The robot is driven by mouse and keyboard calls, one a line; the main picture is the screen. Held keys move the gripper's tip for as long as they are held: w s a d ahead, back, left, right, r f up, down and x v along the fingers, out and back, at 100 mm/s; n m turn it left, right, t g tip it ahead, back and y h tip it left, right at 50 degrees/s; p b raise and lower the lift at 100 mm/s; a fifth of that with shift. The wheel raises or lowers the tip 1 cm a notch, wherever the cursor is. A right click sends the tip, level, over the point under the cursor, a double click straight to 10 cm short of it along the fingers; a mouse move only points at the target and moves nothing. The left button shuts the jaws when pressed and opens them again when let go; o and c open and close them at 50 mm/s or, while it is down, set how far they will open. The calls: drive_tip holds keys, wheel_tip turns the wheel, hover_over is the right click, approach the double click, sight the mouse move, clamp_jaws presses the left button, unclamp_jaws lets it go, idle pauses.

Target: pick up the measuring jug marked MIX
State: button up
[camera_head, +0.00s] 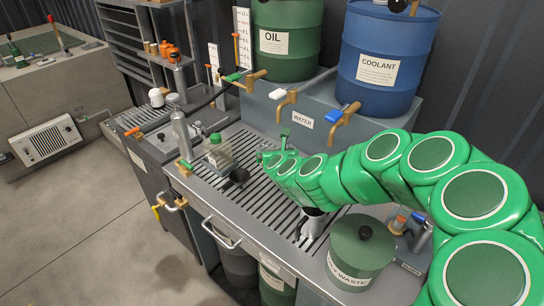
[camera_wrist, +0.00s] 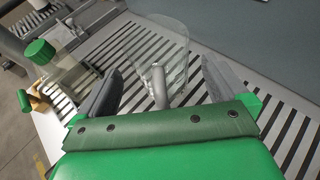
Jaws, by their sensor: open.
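A clear, open-topped vessel (camera_wrist: 172,36) stands on the slatted grating in the wrist view, with a grey upright handle-like part facing my gripper. It looks like the measuring jug, but no MIX mark is readable. My gripper (camera_wrist: 160,68) is open, with one finger on each side of the vessel's near part; contact cannot be told. In the head view my gripper (camera_head: 270,156) is low over the grating, and I cannot make out the vessel there.
A clear bottle with a green cap (camera_head: 217,154) stands left of my gripper; its cap (camera_wrist: 39,52) also shows in the wrist view. Taps (camera_head: 286,103) overhang the grating (camera_head: 262,196) at the back. A green waste bin (camera_head: 359,256) stands at front right.

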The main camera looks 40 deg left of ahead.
sight(273, 148)
drive_tip(key=shift+w+a+f, duration=0.2)
drive_tip(key=shift+w+a, duration=0.65)
drive_tip(key=shift+a, duration=0.25)
drive_tip(key=shift+x, duration=0.85)
drive_tip(key=shift+c, duration=0.5)
drive_tip(key=c, duration=1.1)
drive_tip(key=shift+r, duration=0.1)
drive_tip(key=d+r, duration=0.1)
drive_tip(key=d, duration=0.5)
drive_tip(key=d+r, duration=0.1)
drive_tip(key=d, duration=0.5)
drive_tip(key=d+r, duration=0.1)
drive_tip(key=d, duration=0.5)
drive_tip(key=shift+r, duration=0.2)
